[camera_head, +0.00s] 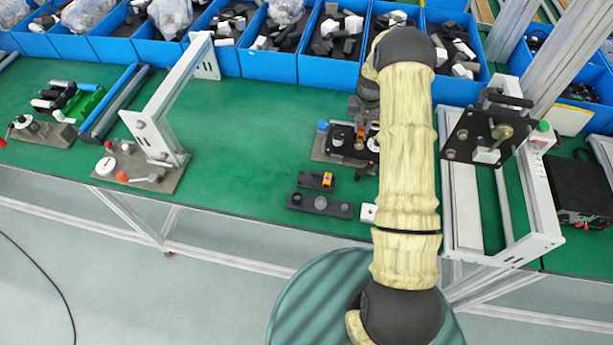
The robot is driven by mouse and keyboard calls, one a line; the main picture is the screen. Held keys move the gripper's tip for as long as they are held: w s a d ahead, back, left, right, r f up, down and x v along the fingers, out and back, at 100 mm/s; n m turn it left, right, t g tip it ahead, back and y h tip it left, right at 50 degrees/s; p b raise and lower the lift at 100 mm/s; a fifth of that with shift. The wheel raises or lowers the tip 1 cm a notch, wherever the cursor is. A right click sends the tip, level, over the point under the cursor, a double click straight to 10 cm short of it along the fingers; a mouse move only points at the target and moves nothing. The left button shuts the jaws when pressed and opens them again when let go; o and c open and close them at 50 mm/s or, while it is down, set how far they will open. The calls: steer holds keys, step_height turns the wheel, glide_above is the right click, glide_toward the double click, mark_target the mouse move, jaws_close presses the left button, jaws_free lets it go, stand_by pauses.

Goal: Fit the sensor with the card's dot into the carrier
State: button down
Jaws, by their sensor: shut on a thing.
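My gripper (366,108) hangs beyond the end of my yellow-sleeved arm, mostly hidden by it. It is shut on a small part with orange on it (361,131), probably a sensor, just above a dark fixture (345,147) that may be the carrier. I cannot tell whether the part touches the fixture. A small orange sensor (328,179) sits on a short black block (310,180). A longer black block (340,211) in front of it bears round grey parts. A small white card (368,213) lies beside the arm; its dot's colour is too small to tell.
Blue bins (270,62) of parts line the back of the green bench. A grey frame (168,95) stands at left. A black-plated fixture (470,135) and a white frame (540,215) stand close right of my arm. The mat (240,150) left of the blocks is clear.

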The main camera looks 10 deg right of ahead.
mark_target(362, 130)
steer(key=shift+f, duration=0.1)
stand_by(0.3)
steer(key=c, duration=1.2)
jaws_free()
steer(key=shift+c, duration=0.2)
step_height(362, 130, up, 18)
steer(key=b, duration=0.3)
steer(key=shift+f+b, duration=0.25)
steer(key=shift+b, duration=0.05)
